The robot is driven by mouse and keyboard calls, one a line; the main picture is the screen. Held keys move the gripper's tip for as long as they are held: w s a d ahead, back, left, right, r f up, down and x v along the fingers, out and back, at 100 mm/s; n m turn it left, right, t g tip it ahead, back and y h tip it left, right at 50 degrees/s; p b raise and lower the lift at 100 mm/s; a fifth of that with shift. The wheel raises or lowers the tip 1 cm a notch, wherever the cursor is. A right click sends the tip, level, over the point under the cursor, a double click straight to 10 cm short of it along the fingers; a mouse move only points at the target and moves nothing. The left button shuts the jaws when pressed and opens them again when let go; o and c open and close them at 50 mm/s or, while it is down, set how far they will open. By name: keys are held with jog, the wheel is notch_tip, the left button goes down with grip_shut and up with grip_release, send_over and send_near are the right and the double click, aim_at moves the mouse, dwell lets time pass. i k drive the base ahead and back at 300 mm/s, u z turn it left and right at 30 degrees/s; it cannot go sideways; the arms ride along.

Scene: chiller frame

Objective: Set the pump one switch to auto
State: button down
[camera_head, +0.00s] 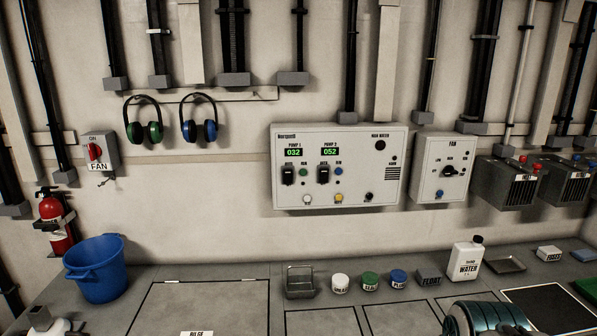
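A white control panel (352,190) is fixed to the wall near the middle of the view. Its left section is labelled PUMP 1, with a green display (294,152) reading 032. The switch's exact position is too small to tell. A similar black pump two switch (323,175) sits to the right, under a display reading 052.
A smaller FAN box (440,166) with a black knob is right of the panel. A red-handled fan switch (95,152) and two headsets hang left. Below, the bench holds a blue bucket (95,268), a metal tray (300,282), several jars and a water bottle (465,259).

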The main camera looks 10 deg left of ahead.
aim_at(287, 173)
jog(key=u, duration=0.25)
jog(key=i, duration=0.95)
jog(key=u, duration=0.15)
